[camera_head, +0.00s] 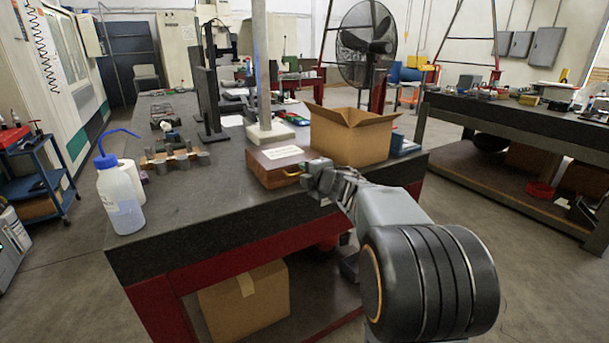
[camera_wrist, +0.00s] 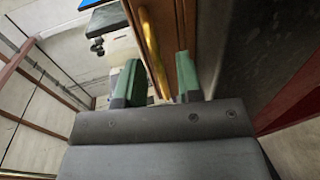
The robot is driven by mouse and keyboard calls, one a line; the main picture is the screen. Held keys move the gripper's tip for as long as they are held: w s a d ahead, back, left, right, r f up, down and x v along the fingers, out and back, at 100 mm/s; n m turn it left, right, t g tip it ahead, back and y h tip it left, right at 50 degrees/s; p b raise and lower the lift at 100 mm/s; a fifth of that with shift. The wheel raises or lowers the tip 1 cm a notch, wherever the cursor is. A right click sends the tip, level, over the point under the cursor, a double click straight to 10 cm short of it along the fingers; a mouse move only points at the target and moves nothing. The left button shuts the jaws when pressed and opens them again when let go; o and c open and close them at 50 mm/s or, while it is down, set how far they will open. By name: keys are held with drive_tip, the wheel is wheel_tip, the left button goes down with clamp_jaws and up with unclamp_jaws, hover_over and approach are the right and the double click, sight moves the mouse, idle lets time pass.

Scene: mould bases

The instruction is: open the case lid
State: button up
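The case (camera_head: 267,175) is a flat reddish-brown wooden box with a pale label on its lid (camera_head: 268,157). It lies near the front edge of the dark table, and its lid looks shut. A brass handle (camera_head: 289,175) shows on its front side. In the wrist view the handle (camera_wrist: 150,48) runs between my two green fingers, with the brown wood of the case (camera_wrist: 182,20) behind it. My gripper (camera_wrist: 158,68) is open, with gaps between the fingers and the handle. In the head view my gripper (camera_head: 308,176) is at the case's front right; its fingertips are hard to make out.
An open cardboard box (camera_head: 350,138) stands just behind and right of the case. A pale post base (camera_head: 270,132) is behind it. A blue-capped bottle (camera_head: 119,195) stands at the front left.

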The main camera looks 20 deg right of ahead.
drive_tip(key=shift+w+f, duration=0.15)
drive_tip(key=shift+w, duration=0.5)
clamp_jaws()
